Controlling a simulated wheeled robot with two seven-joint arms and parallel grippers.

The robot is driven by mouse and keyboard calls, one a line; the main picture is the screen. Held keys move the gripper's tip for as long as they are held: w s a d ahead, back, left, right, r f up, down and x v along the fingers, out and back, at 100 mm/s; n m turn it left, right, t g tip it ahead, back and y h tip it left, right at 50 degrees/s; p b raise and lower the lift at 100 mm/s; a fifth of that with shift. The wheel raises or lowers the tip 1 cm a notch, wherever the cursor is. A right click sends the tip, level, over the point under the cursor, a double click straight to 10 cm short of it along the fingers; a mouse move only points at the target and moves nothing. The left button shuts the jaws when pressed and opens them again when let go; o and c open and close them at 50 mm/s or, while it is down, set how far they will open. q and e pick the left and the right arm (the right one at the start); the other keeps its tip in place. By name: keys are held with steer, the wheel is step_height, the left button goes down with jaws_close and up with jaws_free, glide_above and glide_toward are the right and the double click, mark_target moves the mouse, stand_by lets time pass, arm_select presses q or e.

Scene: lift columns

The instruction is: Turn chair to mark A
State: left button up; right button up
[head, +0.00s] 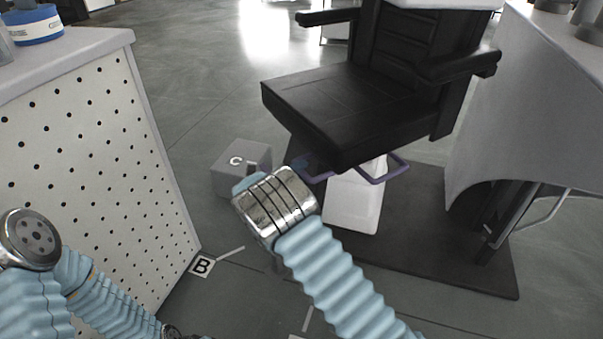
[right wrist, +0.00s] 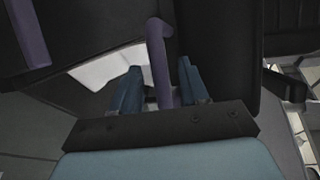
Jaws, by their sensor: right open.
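The black chair (head: 350,105) stands on a white base (head: 355,200), with its seat facing the lower left in the head view. A purple bar (head: 378,181) loops out below the seat. My right gripper (head: 302,163) is at the bar's left part, below the seat edge. In the right wrist view the purple bar (right wrist: 158,60) runs between the two blue fingers (right wrist: 158,88), which stand apart from it. I cannot read a mark A in view. My left arm shows at the lower left, but its gripper does not show.
A grey box marked C (head: 240,180) stands left of my right gripper. A label B (head: 203,265) lies on the floor by a perforated cabinet (head: 90,170). A dark mat (head: 455,270) lies under the chair base. A draped white counter (head: 530,110) stands at right.

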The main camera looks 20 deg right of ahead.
steer(key=shift+x, duration=0.85)
steer(key=shift+s, duration=0.1)
jaws_close()
